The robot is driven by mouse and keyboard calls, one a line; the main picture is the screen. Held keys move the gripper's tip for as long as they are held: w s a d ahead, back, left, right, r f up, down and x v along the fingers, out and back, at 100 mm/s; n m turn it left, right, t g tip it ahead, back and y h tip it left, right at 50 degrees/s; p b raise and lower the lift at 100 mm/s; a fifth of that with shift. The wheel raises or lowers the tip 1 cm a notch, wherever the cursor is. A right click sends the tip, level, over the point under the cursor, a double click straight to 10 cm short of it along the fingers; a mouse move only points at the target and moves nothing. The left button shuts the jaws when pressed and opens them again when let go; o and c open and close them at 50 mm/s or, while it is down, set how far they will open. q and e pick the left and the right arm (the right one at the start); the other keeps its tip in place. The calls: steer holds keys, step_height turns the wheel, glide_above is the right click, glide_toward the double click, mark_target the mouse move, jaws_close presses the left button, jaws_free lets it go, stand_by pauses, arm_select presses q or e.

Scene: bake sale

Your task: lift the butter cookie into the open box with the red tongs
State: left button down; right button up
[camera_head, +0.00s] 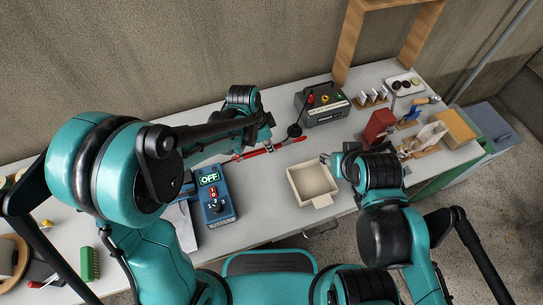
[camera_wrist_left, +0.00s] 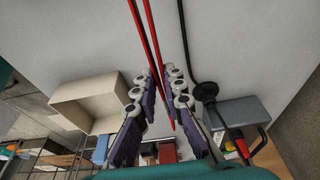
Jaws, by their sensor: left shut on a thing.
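The red tongs (camera_head: 287,143) lie across the white table top, behind the open box. My left gripper (camera_head: 268,144) is shut on them; in the left wrist view the two red arms of the tongs (camera_wrist_left: 146,35) run between its purple-padded fingers (camera_wrist_left: 165,110). The open cream box (camera_head: 322,201) stands in front of the tongs and shows at the left in the wrist view (camera_wrist_left: 85,90). Its visible inside looks empty. My right gripper (camera_head: 327,159) is beside the box's back right corner; its jaws are too small to read. I cannot make out the butter cookie.
A grey device (camera_head: 325,112) with a black cable and round plug (camera_head: 294,131) stands behind the tongs. A blue box with an "OFF" display (camera_head: 216,207) is left of the open box. A red block (camera_head: 378,126) and several small items crowd the right side.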

arm_select(q)
steer(key=d+p+v, duration=0.1)
steer(key=p+v, duration=0.3)
steer(key=v, duration=0.2)
steer(key=shift+w+d+r+p, duration=0.15)
steer(key=shift+r+p, duration=0.25)
steer(key=shift+r, duration=0.05)
stand_by(1.2)
